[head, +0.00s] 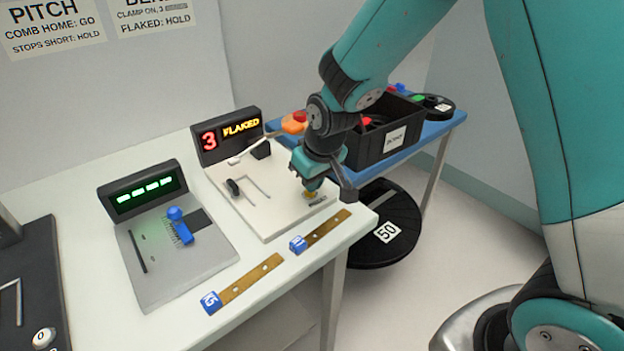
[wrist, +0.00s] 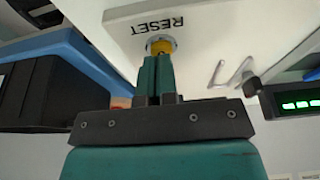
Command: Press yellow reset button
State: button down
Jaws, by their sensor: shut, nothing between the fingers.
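The yellow reset button (wrist: 161,44) sits in a round metal collar on a white panel, beside the printed word RESET, in the wrist view. In the head view a sliver of the button (head: 309,195) shows under my gripper (head: 308,187), at the right front of the white station (head: 265,213). My gripper is shut and empty, its fingers (wrist: 157,62) pointing down at the button. The fingertips overlap the button's near part in the wrist view. They are at or just above it; I cannot tell whether it is pushed in.
The station's display (head: 228,135) reads 3 FLAKED. A black bin (head: 383,148) stands on a blue table to the right. A grey station (head: 176,250) with a blue comb is left; brass strips (head: 250,279) lie in front.

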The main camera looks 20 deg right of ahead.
jog(key=shift+s+f+b, duration=0.1)
jog(key=shift+f+b, duration=0.35)
jog(key=shift+f, duration=0.5)
jog(key=shift+r, duration=0.1)
notch_tip(320, 180, up, 5)
jog(key=p, duration=0.4)
jog(key=shift+r, duration=0.2)
jog(key=v, duration=0.8)
jog(key=shift+r, duration=0.35)
jog(key=shift+s, duration=0.15)
